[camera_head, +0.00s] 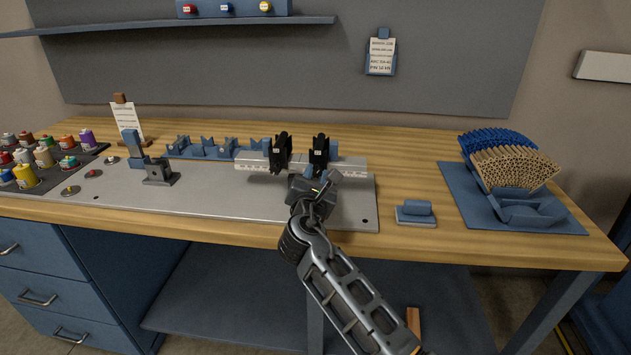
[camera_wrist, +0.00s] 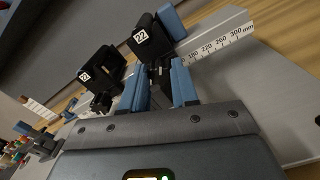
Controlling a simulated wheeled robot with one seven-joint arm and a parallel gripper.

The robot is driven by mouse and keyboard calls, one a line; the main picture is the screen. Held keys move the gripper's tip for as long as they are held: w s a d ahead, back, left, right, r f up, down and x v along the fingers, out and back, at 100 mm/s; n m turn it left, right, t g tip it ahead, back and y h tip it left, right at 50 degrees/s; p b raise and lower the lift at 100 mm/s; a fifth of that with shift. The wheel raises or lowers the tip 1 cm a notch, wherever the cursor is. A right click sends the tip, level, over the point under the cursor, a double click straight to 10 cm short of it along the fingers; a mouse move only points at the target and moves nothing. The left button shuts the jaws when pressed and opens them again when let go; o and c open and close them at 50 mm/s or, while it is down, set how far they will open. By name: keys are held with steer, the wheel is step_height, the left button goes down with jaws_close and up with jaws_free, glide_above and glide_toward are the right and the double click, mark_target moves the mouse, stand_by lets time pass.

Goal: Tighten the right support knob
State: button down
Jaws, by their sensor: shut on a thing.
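Two black supports stand on a pale graduated rail (camera_head: 350,165) on the grey base plate. The left support (camera_head: 281,152) and the right support (camera_head: 319,150) carry small white labels. My gripper (camera_head: 313,179) is in front of the right support. In the wrist view the blue fingers of my gripper (camera_wrist: 159,78) are closed around the dark right support knob (camera_wrist: 156,73). The fingers hide most of the knob.
Blue notched blocks (camera_head: 205,150) lie left of the rail. A small grey fixture (camera_head: 160,173) and a note stand (camera_head: 128,122) are farther left, near several paint pots. A blue block (camera_head: 416,209) and a blue tray (camera_head: 462,196) with sample bundles are at right.

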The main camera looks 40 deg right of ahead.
steer(key=m+b, duration=0.1)
steer(key=m, duration=0.1)
steer(key=m+b, duration=0.2)
steer(key=m, duration=0.1)
steer(key=shift+f+m, duration=0.2)
steer(key=shift+m, duration=0.1)
steer(key=m+b, duration=0.4)
steer(key=m, duration=0.1)
steer(key=shift+s+f, duration=0.1)
steer(key=m+b, duration=0.6)
steer(key=m, duration=0.1)
steer(key=shift+f+m, duration=0.1)
steer(key=shift+m, duration=0.2)
steer(key=m+b, duration=0.3)
steer(key=m, duration=0.1)
steer(key=shift+b, duration=0.3)
steer(key=c, duration=0.8)
jaws_free()
steer(key=shift+c, duration=0.2)
steer(key=shift+r, duration=0.2)
steer(key=shift+a, duration=0.1)
